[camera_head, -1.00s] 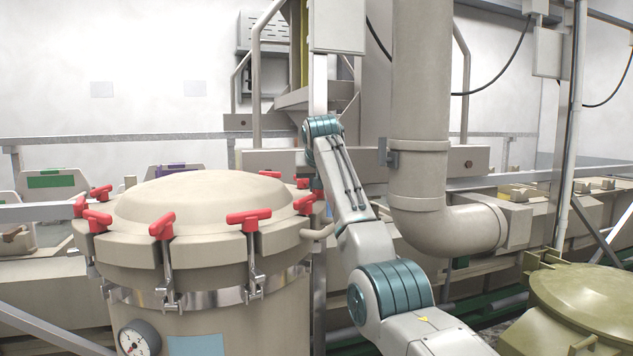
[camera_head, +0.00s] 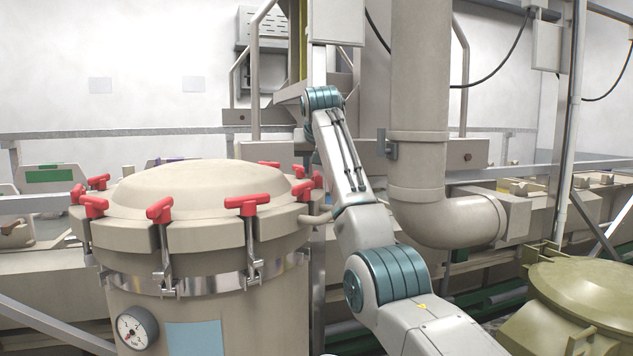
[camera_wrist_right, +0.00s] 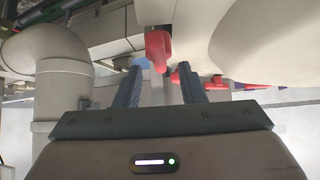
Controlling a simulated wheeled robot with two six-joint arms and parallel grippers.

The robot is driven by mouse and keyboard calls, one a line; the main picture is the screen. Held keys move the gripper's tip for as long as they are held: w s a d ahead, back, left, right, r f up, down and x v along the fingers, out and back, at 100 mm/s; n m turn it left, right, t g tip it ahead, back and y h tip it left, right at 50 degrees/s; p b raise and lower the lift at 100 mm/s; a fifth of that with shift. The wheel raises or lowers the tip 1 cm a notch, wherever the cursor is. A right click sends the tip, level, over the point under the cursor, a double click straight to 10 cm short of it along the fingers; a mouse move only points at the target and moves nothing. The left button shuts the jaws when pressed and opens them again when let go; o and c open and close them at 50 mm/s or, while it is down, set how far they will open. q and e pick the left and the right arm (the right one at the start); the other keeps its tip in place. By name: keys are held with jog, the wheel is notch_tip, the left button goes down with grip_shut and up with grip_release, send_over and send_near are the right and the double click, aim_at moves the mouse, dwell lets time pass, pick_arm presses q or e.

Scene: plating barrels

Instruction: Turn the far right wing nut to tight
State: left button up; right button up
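The beige barrel lid (camera_head: 185,187) on the left has red wing nuts around its rim. At its right side, red wing nuts (camera_head: 302,190) cluster close together, and one at the far right (camera_head: 317,179) is partly hidden. My right arm reaches up past the barrel's right side. Its fingers are hard to make out in the head view. In the right wrist view my right gripper (camera_wrist_right: 156,70) is open, with a red wing nut (camera_wrist_right: 158,48) at the gap between its fingertips; I cannot tell if they touch it. My left gripper is not in view.
A thick vertical pipe (camera_head: 418,110) with an elbow stands right of my arm. An olive-green lidded vessel (camera_head: 590,295) is at the lower right. More red wing nuts (camera_wrist_right: 225,82) line the lid in the wrist view. A pressure gauge (camera_head: 136,328) sits on the barrel's front.

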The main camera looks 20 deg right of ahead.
jog(key=b+v, duration=0.2)
jog(key=v, duration=0.4)
jog(key=shift+s, duration=0.25)
jog(key=shift+a+r, duration=0.1)
